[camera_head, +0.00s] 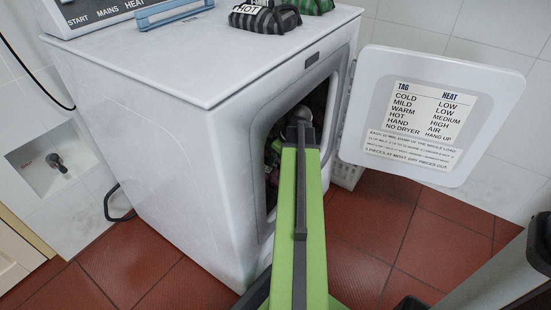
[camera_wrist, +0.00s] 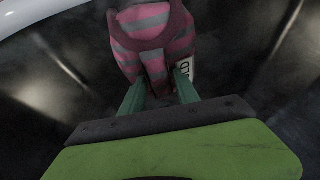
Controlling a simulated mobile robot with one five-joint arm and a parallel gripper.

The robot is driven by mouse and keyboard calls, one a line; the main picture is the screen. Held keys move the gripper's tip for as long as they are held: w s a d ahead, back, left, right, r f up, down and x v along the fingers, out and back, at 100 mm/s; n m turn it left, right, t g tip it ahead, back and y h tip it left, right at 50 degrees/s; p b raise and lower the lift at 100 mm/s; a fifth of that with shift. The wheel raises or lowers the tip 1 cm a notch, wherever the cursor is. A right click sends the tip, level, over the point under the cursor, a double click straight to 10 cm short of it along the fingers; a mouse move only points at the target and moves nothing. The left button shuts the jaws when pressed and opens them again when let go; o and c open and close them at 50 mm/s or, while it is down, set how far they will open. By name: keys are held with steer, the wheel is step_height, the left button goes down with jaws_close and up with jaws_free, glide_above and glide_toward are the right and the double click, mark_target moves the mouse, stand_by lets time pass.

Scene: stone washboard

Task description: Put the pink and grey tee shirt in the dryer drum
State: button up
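The pink and grey striped tee shirt (camera_wrist: 150,38) is at the top middle of the wrist view, inside the dark dryer drum (camera_wrist: 60,75). A white tag on its right side is partly covered by a finger. My gripper (camera_wrist: 159,82) has its two green fingers on either side of the shirt's near end, and appears shut on it. In the head view, my arm reaches through the open door of the white dryer (camera_head: 190,140), and the gripper's tips are hidden.
The dryer door (camera_head: 435,165) stands open to the right, with a printed chart of tags and heats. A dark garment (camera_head: 265,20) tagged HOT and a green striped one (camera_head: 313,5) lie on top. Red tiled floor (camera_head: 400,235) is bare before the door.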

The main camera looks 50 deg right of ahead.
steer(key=shift+o, duration=0.4)
steer(key=shift+r, duration=0.1)
steer(key=shift+r+p, duration=0.35)
steer(key=shift+p, duration=0.1)
steer(key=p+v, duration=0.5)
steer(key=v, duration=0.1)
steer(key=shift+w, duration=0.1)
steer(key=s, duration=0.1)
steer(key=s+f+b, duration=0.1)
steer(key=shift+s+f, duration=0.2)
steer(key=shift+s, duration=0.2)
steer(key=s, duration=0.9)
steer(key=shift+d, duration=0.5)
